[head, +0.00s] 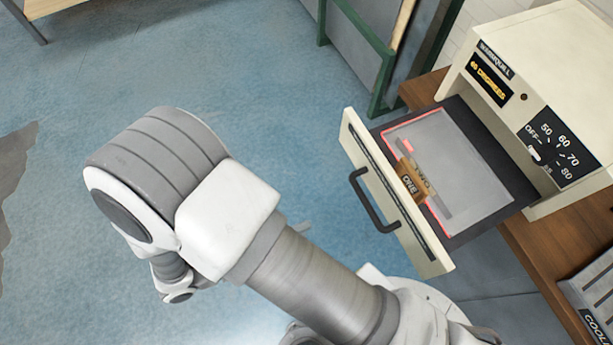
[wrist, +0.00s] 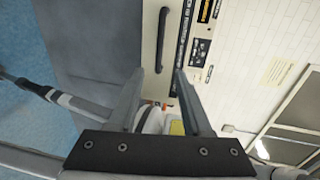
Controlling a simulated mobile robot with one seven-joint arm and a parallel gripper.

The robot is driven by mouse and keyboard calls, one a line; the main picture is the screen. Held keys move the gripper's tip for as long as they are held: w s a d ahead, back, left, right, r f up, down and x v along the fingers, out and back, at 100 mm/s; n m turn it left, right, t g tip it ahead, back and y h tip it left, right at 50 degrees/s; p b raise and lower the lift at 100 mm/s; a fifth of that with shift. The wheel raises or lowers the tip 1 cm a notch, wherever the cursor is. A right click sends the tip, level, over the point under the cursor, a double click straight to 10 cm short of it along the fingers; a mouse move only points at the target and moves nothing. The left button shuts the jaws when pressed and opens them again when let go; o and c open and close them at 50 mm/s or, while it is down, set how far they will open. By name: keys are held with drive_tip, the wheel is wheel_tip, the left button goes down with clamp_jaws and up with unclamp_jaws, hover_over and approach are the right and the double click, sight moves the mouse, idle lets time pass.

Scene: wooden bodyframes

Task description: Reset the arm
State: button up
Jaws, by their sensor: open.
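My arm (head: 300,270) reaches from the bottom of the head view toward the left, bent at a large grey and white joint. My gripper is mostly hidden behind the arm there. In the wrist view my gripper (wrist: 158,88) is open, with two grey fingers apart and nothing seen held between them. Beyond the fingers a cream drawer front (wrist: 150,55) with a dark handle (wrist: 162,40) shows. I cannot tell the exact gap between fingers and drawer.
A cream cabinet (head: 525,50) with a dial (head: 556,148) has its drawer (head: 380,190) pulled out. Small brown wooden pieces (head: 412,180) lie in it. A wooden bench (head: 540,265) holds a grey rack (head: 592,295).

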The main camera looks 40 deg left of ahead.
drive_tip(key=shift+w, duration=0.1)
idle(0.5)
drive_tip(key=w+d+r+m+g+h, duration=0.2)
drive_tip(key=w+d+r+m+g, duration=0.35)
drive_tip(key=w+r+m, duration=0.45)
drive_tip(key=w+d+r+m+g+h, duration=0.1)
drive_tip(key=w+d+r+m+g, duration=0.5)
drive_tip(key=m, duration=0.7)
drive_tip(key=w+d+r+m+y, duration=0.1)
drive_tip(key=d+r+m, duration=0.3)
drive_tip(key=m, duration=0.5)
drive_tip(key=w+d+r+m+t+y, duration=0.1)
drive_tip(key=d+r+m+y, duration=0.3)
drive_tip(key=d+m, duration=0.4)
drive_tip(key=w+d+r+m+t+y, duration=0.1)
drive_tip(key=d+r+m+y, duration=0.2)
drive_tip(key=m, duration=0.7)
drive_tip(key=d+r, duration=0.2)
drive_tip(key=d, duration=0.1)
drive_tip(key=shift+w+d+r, duration=0.2)
drive_tip(key=shift+d+r, duration=0.05)
drive_tip(key=shift+d, duration=0.15)
drive_tip(key=shift+a+t, duration=0.1)
drive_tip(key=shift+t, duration=0.15)
